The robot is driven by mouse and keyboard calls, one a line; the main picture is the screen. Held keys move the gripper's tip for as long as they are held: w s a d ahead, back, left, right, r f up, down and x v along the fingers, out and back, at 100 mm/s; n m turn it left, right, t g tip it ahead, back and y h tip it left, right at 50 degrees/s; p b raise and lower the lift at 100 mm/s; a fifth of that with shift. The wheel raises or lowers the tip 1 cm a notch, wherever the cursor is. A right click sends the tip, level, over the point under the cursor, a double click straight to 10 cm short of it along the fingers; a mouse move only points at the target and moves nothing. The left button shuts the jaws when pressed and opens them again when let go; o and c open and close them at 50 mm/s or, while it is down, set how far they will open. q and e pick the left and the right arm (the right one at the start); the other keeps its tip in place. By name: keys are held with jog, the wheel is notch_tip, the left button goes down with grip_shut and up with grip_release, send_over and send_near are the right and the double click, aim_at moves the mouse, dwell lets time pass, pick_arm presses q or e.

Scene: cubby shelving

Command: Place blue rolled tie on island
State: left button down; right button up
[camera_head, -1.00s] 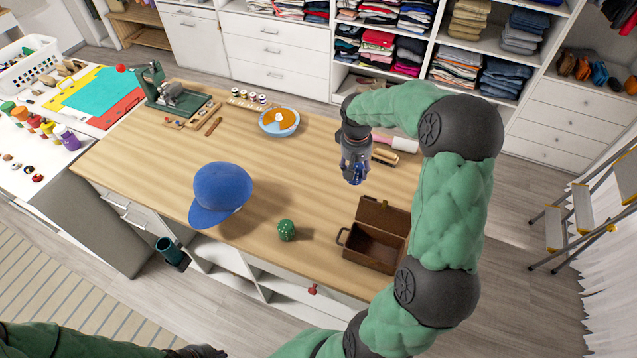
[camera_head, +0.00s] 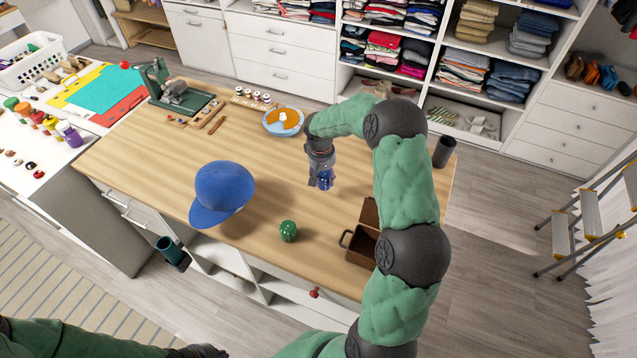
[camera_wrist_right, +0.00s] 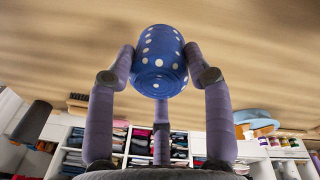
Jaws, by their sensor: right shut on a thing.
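The blue rolled tie with white dots (camera_head: 325,181) is held in my right gripper (camera_head: 321,178). In the right wrist view the tie (camera_wrist_right: 159,60) sits between the fingers of the gripper (camera_wrist_right: 159,75), which are shut on it. The island (camera_head: 268,185) has a light wooden top. The tie is over its middle right part; I cannot tell whether it touches the top. My left gripper (camera_head: 197,352) shows only partly at the bottom edge of the head view, apart from the island, and its fingers are not clear.
A blue cap (camera_head: 223,188), a green dotted roll (camera_head: 288,231) and an open brown box (camera_head: 362,243) stand on the island. A blue and orange bowl (camera_head: 283,121) and a green machine (camera_head: 175,92) are farther back. Bare wood lies between the cap and the tie.

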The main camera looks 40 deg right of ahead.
jog(key=shift+w+a+f, duration=0.2)
jog(key=shift+w+f, duration=0.25)
jog(key=shift+f, duration=0.1)
jog(key=shift+w+a+f, duration=0.15)
jog(key=shift+w+f, duration=0.3)
jog(key=shift+f, duration=1.7)
jog(key=shift+f, duration=0.1)
jog(key=o, duration=1.2)
jog(key=shift+w, duration=0.1)
jog(key=r, duration=0.4)
jog(key=a+r, duration=0.1)
jog(key=r, duration=0.7)
jog(key=shift+a, duration=0.25)
